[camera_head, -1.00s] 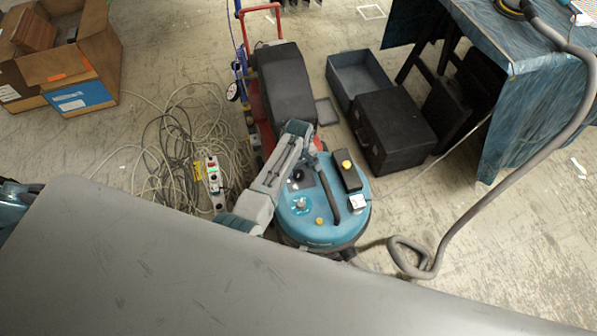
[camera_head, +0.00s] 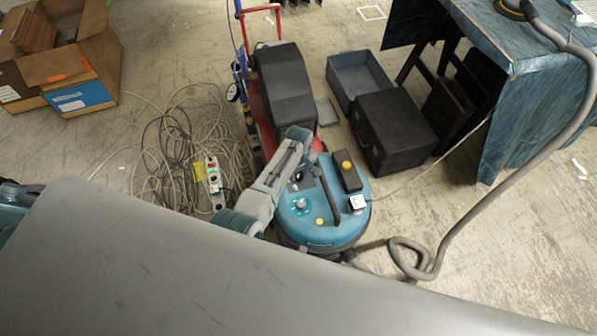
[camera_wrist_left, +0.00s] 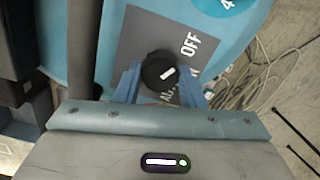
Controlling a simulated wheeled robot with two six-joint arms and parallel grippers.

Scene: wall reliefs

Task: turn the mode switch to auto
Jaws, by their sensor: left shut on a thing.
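The mode switch is a round black knob (camera_wrist_left: 159,70) with a white pointer line, on a grey panel (camera_wrist_left: 135,32) of the blue vacuum cleaner. The word OFF is printed up and right of the knob. Another label below it is partly hidden; the letters AU can be made out. The pointer line is tilted, its right end higher. My left gripper (camera_wrist_left: 160,83) is shut on the knob, one blue finger on each side. In the head view the vacuum cleaner (camera_head: 325,232) stands on the floor, with my left arm reaching over its left side.
Tangled cables (camera_head: 175,140) and a power strip (camera_head: 213,180) lie left of the vacuum. A black case (camera_head: 395,130) and a grey tray (camera_head: 357,75) are on the right. A grey hose (camera_head: 500,180) curves up to a covered table (camera_head: 540,90). Open cardboard boxes (camera_head: 85,60) stand far left.

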